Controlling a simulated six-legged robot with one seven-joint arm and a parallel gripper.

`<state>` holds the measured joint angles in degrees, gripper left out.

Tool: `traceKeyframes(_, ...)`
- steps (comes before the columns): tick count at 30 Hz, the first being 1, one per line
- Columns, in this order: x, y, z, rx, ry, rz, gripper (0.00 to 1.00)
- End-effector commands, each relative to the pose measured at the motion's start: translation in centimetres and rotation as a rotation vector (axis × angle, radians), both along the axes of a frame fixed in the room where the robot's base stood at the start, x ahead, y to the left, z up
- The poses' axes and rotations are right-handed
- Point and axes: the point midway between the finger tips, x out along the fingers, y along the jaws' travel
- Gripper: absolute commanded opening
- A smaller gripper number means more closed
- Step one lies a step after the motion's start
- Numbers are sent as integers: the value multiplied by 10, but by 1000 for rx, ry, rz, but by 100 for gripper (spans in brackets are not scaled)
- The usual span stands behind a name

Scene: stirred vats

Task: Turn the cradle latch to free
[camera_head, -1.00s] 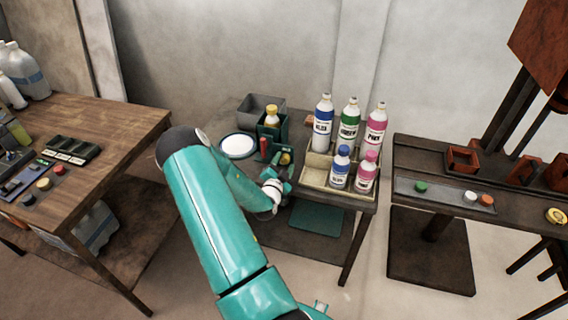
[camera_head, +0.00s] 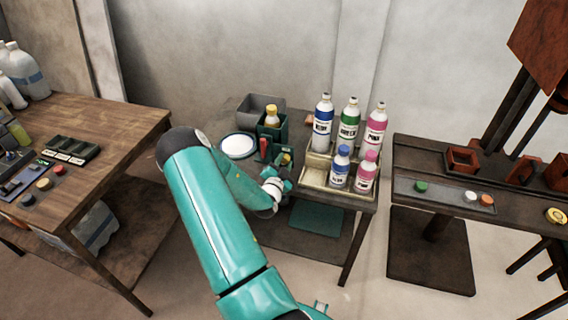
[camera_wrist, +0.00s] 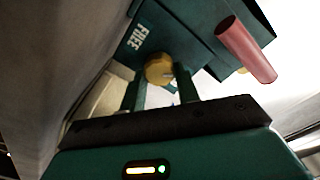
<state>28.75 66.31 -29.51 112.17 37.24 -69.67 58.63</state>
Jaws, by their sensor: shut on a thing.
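In the wrist view the cradle (camera_wrist: 165,30) carries a white label reading FREE. Its round yellow latch knob (camera_wrist: 158,67) sits beside that label, and a red handle (camera_wrist: 247,50) sticks out to the right. My gripper (camera_wrist: 161,82) is shut on the latch knob, one green finger on either side. In the head view my gripper (camera_head: 284,176) is at the cradle's front, partly hidden by my arm.
A grey bin (camera_head: 262,104) stands behind the cradle and a white round dish (camera_head: 238,146) is to its left. A crate (camera_head: 326,178) with several labelled bottles stands close on the right. A wooden table (camera_head: 125,118) is at left, a dark bench (camera_head: 415,158) at right.

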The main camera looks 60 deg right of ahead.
Motion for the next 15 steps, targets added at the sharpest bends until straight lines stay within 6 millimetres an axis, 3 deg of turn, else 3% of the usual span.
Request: traceKeyframes(15,2,1,0,-61,385,1,9)
